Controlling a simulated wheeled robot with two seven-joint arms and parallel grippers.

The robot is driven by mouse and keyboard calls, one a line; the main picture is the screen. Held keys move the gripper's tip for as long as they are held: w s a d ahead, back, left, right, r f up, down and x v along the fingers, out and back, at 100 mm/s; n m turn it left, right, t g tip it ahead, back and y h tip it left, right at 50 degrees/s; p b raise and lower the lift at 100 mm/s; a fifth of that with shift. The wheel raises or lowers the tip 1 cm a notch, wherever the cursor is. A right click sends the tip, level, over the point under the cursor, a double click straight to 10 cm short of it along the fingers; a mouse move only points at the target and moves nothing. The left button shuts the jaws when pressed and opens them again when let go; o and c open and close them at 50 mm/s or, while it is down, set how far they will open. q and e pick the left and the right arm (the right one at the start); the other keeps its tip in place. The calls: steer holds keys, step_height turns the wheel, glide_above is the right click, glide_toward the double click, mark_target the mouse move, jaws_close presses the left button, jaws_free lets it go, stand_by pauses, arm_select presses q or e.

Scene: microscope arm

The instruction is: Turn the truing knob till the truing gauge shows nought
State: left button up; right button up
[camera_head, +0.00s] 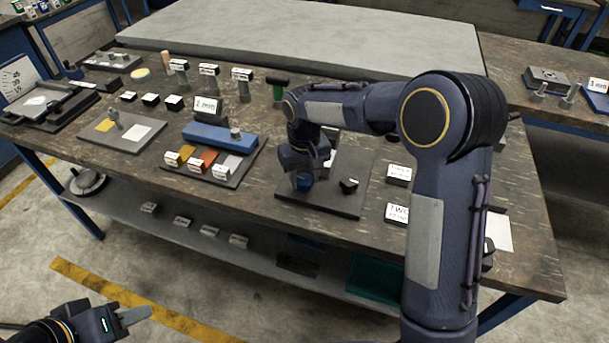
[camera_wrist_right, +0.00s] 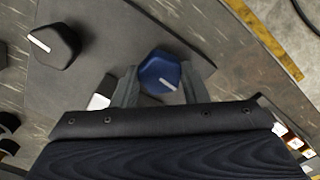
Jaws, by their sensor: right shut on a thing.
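My right gripper (camera_head: 304,180) is over the dark plate (camera_head: 316,203) on the bench and is shut on a blue six-sided knob (camera_wrist_right: 160,77). In the right wrist view the knob sits between the two grey fingers and carries a white line, which is tilted. A black six-sided knob (camera_wrist_right: 55,45) with a white line stands apart on the same plate; it also shows in the head view (camera_head: 348,185). A white face (camera_head: 330,160) stands partly hidden behind my right gripper; I cannot read any gauge there. My left gripper (camera_head: 125,318) is low at the left, away from the bench, apparently empty.
A blue block (camera_head: 218,138) and small coloured labelled blocks (camera_head: 200,160) stand left of the plate. A dial instrument (camera_head: 40,103) is at the far left. White labelled blocks (camera_head: 398,174) lie to the right. A lower shelf (camera_head: 160,221) runs under the bench.

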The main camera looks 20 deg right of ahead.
mark_target(304, 179)
steer(key=shift+w, duration=0.1)
steer(key=o, duration=1)
step_height(304, 179, up, 8)
steer(key=shift+f, duration=0.2)
steer(key=shift+r, duration=0.15)
